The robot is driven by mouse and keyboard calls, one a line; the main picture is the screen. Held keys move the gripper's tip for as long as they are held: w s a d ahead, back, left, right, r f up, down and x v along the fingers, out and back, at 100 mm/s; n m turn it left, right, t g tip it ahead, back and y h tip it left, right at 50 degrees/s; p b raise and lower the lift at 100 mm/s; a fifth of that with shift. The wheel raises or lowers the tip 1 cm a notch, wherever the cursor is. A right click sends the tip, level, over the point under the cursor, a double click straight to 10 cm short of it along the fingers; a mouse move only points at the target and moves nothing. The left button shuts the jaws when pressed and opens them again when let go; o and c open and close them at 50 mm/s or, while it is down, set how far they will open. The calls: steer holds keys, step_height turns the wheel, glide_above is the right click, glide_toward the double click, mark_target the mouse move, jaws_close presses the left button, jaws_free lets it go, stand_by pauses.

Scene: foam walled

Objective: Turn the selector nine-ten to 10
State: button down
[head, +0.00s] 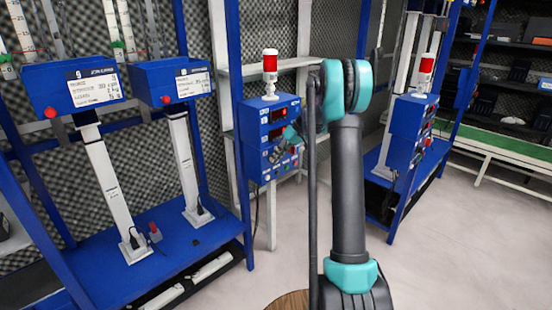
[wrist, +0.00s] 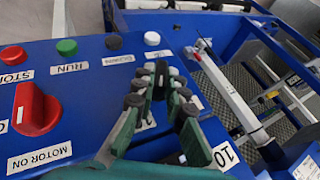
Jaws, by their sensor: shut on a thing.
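The blue control box (head: 270,120) stands in the middle of the head view, with my gripper (head: 291,134) at its lower front panel. In the wrist view, my gripper (wrist: 158,88) has its green and black fingers closed around the small dark selector nine-ten (wrist: 160,78). The fingers hide most of the selector, so its pointing direction is hard to tell. A white label reading 10 (wrist: 224,155) lies on the panel at lower right, beside the right finger. Another label, partly covered, shows between the fingers.
On the same panel are a large red knob (wrist: 35,108) by MOTOR ON, a red STOP button (wrist: 13,55), a green RUN button (wrist: 67,47), a black button (wrist: 113,42) and a white button (wrist: 152,38).

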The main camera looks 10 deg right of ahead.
stand_by(0.4)
steer(key=c, duration=1.6)
jaws_free()
steer(key=shift+o, duration=0.2)
steer(key=v, duration=1.2)
steer(key=shift+d, duration=0.15)
steer(key=shift+w+f, duration=0.1)
